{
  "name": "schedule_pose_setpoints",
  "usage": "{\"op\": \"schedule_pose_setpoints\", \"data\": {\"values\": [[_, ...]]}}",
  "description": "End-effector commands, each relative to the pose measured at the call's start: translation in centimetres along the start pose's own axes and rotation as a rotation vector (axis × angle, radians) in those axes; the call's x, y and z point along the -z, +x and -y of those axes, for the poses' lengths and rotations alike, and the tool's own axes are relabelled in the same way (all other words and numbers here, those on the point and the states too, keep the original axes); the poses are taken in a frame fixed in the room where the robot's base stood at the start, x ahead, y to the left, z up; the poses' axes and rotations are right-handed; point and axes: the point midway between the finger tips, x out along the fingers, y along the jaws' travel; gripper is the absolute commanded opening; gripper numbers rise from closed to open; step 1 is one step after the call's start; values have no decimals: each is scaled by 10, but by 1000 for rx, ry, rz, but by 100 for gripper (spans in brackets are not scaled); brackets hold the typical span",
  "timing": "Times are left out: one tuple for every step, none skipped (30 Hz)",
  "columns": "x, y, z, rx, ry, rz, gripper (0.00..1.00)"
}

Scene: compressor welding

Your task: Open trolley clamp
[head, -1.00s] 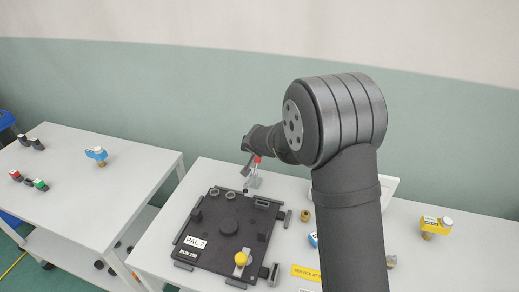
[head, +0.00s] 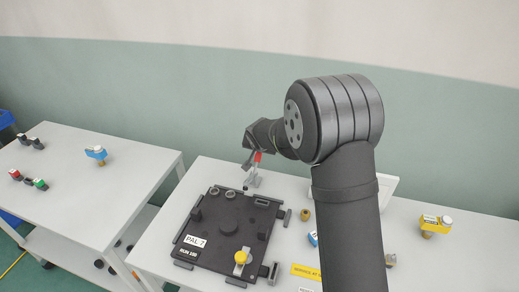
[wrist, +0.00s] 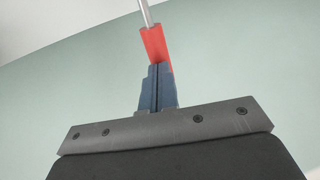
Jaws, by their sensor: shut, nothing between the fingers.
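The trolley clamp (head: 254,181) stands at the back edge of the right-hand table, behind the black pallet plate (head: 207,262). Its red handle (head: 258,157) points up. My gripper (head: 248,164) is beside the red handle in the head view. In the wrist view my gripper (wrist: 157,68) has its blue-grey fingers together with nothing between them. The red handle (wrist: 154,43) with its metal rod shows right at the fingertips, partly behind them. I cannot tell whether they touch.
The pallet plate, marked PAL 7, carries a yellow knob (head: 241,257). A yellow block (head: 435,224) stands on the table at right. My arm hides part of a white tray (head: 391,184). A separate table (head: 88,195) at left holds small parts, including a blue one (head: 96,152).

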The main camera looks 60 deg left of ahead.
Motion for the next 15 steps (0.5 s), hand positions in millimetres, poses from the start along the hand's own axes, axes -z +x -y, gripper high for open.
{"op": "schedule_pose_setpoints", "data": {"values": [[1, 2, -1, -1, 5, 14, 0], [1, 3, -1, 0, 7, 23, 0], [2, 4, -1, 0, 9, 35, 0], [2, 5, -1, -1, 10, 43, 0], [3, 6, -1, 0, 11, 52, 0], [3, 7, -1, 0, 14, 65, 0], [4, 8, -1, 0, 17, 74, 0], [4, 9, -2, 0, 17, 83, 0], [4, 10, -2, -1, 21, 97, 0], [5, 11, -2, 0, 23, 107, 0], [5, 12, -3, -1, 25, 118, 0], [6, 14, -3, 0, 29, 132, 0], [6, 15, -3, -1, 30, 144, 0], [7, 16, -3, 0, 33, 155, 0], [7, 18, -4, 0, 36, 174, 0]]}}
